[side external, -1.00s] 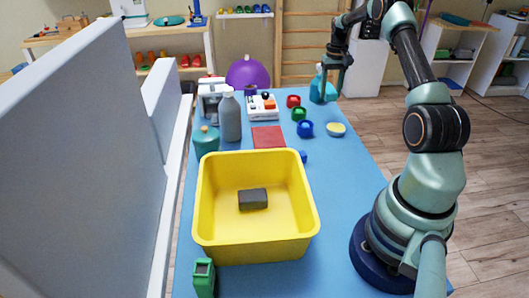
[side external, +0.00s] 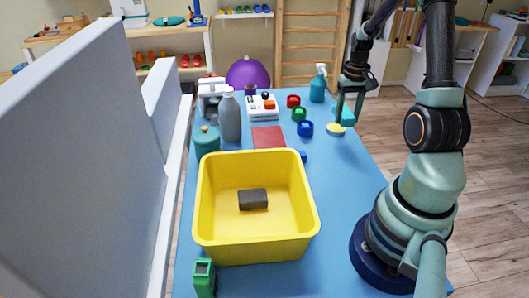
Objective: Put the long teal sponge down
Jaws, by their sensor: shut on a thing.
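My gripper (side external: 348,108) is near the right edge of the blue table, toward its far end, pointing down. It is shut on the long teal sponge (side external: 347,117), which shows as a small bright teal block between and below the fingers. The sponge appears just above and behind a round yellow item (side external: 335,129) and overlaps it in the picture. I cannot tell whether the sponge touches the table or that item.
The blue table (side external: 345,185) is clear at right of the yellow tub (side external: 257,248), which holds a dark block (side external: 253,199). A teal spray bottle (side external: 317,89) stands behind.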

